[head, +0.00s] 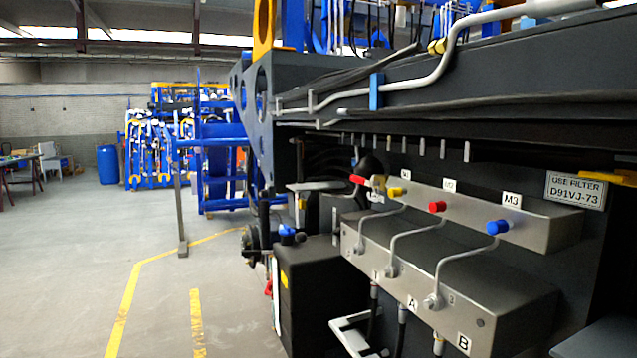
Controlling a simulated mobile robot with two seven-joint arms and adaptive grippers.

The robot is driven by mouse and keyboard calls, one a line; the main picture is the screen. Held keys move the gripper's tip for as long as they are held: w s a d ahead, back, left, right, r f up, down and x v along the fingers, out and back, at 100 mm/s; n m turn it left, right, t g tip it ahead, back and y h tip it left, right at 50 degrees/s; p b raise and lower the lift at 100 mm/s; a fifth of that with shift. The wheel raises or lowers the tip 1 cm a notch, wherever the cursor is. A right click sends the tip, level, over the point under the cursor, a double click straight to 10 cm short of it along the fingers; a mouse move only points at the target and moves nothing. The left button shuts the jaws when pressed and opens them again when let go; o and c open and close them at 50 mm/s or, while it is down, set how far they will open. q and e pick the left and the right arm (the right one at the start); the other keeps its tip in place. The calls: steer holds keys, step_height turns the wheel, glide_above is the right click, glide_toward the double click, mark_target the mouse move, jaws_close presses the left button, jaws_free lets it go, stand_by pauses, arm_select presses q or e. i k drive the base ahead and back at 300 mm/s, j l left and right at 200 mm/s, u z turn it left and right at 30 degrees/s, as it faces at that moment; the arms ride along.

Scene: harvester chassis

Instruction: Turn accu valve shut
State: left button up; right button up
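A small valve with a red lever (358,180) and a brass-coloured body (378,182) sits at the left end of the upper grey manifold block, on the side of the dark chassis. It may be the accu valve; the small label below it is too small to read. The lever points to the left, roughly level. I cannot tell from here whether the valve is open or shut. Neither of my grippers shows in the head view.
Yellow (396,191), red (437,207) and blue (497,227) caps line the upper manifold (540,222). Bent pipes run down to the lower block (500,290). A black box (315,290) stands to its left. The floor (70,270) at left is clear.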

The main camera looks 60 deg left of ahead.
mark_target(354, 178)
steer(key=u, duration=1.55)
steer(key=i+j+z, duration=0.15)
